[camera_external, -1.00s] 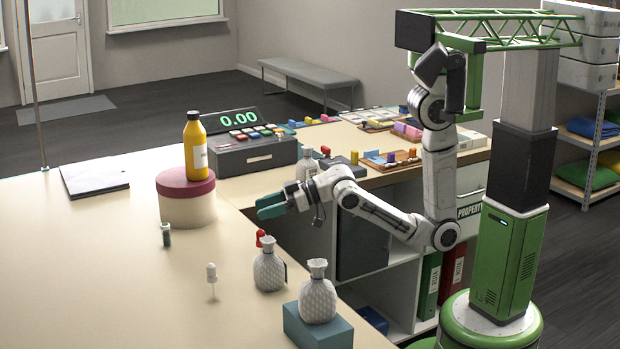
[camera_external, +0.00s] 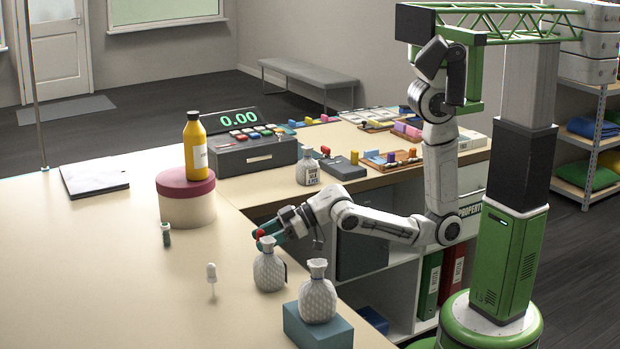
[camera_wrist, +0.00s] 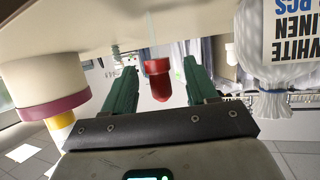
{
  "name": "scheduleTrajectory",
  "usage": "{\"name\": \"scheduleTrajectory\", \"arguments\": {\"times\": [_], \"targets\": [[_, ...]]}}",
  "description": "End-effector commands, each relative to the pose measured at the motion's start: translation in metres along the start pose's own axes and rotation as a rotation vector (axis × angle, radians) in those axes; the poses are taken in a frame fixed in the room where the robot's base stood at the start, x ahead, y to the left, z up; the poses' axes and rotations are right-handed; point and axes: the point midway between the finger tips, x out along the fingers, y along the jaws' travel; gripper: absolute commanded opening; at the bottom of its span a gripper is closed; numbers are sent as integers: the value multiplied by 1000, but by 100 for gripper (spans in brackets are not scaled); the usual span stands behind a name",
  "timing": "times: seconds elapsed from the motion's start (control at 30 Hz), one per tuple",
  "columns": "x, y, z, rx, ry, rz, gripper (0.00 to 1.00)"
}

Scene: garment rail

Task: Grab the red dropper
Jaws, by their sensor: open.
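The red dropper (camera_external: 260,233) stands on the counter just behind a white bag-shaped container; its red bulb shows and its lower part is hidden. My gripper (camera_external: 265,236) is at the bulb, coming from the right. In the wrist view, which looks upside down, the red dropper (camera_wrist: 158,80) lies between my two green fingers, with a gap visible on each side. The fingers are open and not closed on it.
The white bag (camera_external: 268,270) is close beside my fingers and fills the right of the wrist view (camera_wrist: 262,60). A second bag (camera_external: 317,298) stands on a teal block.

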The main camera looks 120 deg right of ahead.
Motion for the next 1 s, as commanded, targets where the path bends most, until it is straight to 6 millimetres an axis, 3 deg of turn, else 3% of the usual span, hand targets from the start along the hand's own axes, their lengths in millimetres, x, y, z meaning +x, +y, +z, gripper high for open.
{"name": "scheduleTrajectory", "arguments": {"times": [0.2, 0.5, 1.0], "targets": [[27, 1, -2, 0, 0, -1, 58], [30, 0, -1, 0, 1, -1, 57], [30, 1, -1, 0, 1, -1, 9]]}}
